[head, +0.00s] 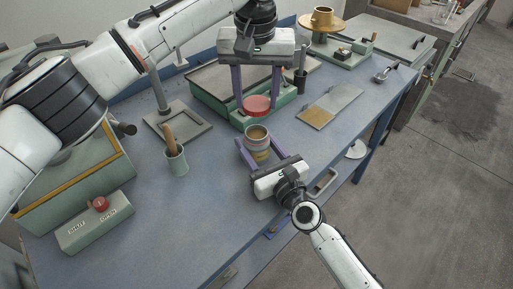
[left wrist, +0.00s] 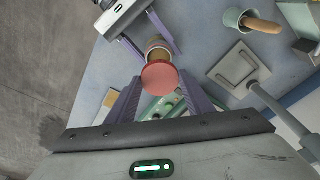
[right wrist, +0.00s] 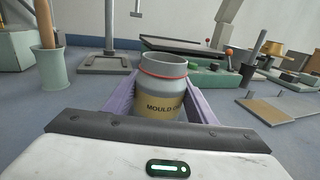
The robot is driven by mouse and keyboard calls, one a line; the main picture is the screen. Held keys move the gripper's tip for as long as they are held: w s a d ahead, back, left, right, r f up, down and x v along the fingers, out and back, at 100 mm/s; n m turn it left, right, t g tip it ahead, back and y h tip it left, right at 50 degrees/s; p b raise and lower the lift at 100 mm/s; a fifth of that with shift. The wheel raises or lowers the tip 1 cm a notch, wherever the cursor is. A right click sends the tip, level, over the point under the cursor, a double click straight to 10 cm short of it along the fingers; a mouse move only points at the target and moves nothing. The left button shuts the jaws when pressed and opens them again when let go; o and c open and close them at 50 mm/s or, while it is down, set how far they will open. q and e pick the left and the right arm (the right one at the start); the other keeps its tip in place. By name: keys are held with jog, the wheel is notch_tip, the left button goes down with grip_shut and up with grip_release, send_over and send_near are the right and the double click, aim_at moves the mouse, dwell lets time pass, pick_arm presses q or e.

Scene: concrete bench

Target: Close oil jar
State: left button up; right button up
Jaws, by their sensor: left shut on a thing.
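The oil jar (head: 257,146) is a grey jar with a tan label and a red ring near its open mouth. It stands upright on the bench, and its label begins "MOULD O" in the right wrist view (right wrist: 160,105). My right gripper (head: 264,158) is low, its purple fingers shut on the jar's sides. My left gripper (head: 255,102) points down, shut on the red lid (head: 257,105). The lid is held level, above and apart from the jar. In the left wrist view the lid (left wrist: 160,77) covers part of the jar (left wrist: 157,50).
A green cup (head: 176,160) with a wooden-handled tool stands left of the jar. A flat stand (head: 178,126), a green machine (head: 205,92) and a metal plate with a tan end (head: 330,105) lie behind. A green switch box (head: 95,222) is at front left.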

jog(key=c, duration=0.6)
pick_arm(q)
send_over(257, 135)
jog(key=shift+s+a+f, duration=0.1)
jog(key=shift+s+f, duration=0.05)
jog(key=shift+f, duration=1.1)
jog(key=shift+s+f, duration=0.15)
jog(key=shift+f, duration=1.1)
pick_arm(e)
jog(key=shift+o, duration=0.2)
pick_arm(q)
jog(key=shift+f, duration=0.9)
jog(key=shift+f, duration=0.55)
